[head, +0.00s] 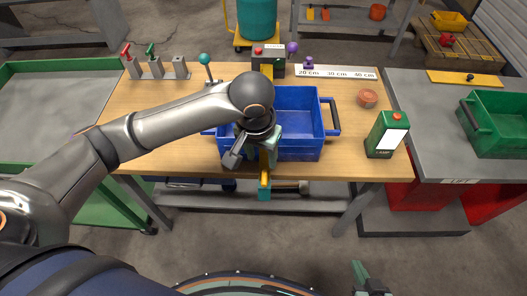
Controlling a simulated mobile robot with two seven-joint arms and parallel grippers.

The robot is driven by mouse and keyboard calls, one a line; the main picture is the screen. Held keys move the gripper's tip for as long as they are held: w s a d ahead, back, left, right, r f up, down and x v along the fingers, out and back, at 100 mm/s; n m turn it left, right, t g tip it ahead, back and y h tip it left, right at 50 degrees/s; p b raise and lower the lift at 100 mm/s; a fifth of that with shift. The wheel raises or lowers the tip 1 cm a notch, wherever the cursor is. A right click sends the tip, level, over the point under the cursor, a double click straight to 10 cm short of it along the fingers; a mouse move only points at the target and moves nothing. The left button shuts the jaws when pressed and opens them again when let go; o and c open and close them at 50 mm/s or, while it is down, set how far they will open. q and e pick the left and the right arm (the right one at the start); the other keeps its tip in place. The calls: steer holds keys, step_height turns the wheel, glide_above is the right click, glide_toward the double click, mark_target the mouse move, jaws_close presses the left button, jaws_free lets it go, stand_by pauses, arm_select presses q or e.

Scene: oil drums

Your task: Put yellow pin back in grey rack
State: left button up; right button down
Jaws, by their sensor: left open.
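The grey rack (155,69) stands at the back left of the wooden table. A red pin (126,50) and a green pin (150,50) stand in two of its blocks; the right block (180,68) shows no pin. My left gripper (254,158) is open over the front of the blue crate, right of and nearer than the rack. A narrow yellow piece (264,179) shows just below it at the table's front edge; I cannot tell whether it is the yellow pin. My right gripper (366,278) is low at the bottom, away from the table; its jaw state is unclear.
The blue crate (301,140) fills the table's middle, partly behind my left arm. A teal-knobbed lever (205,60) stands between rack and crate. A control box (269,58) stands behind.

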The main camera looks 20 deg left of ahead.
mark_target(265, 175)
arm_select(q)
steer(key=f, duration=0.3)
steer(key=w+f+b, duration=0.1)
steer(key=f, duration=0.7)
steer(key=shift+w+d+b, duration=0.1)
steer(key=shift+w+b, duration=0.2)
steer(key=shift+b, duration=0.1)
steer(key=shift+r, duration=0.1)
jaws_close()
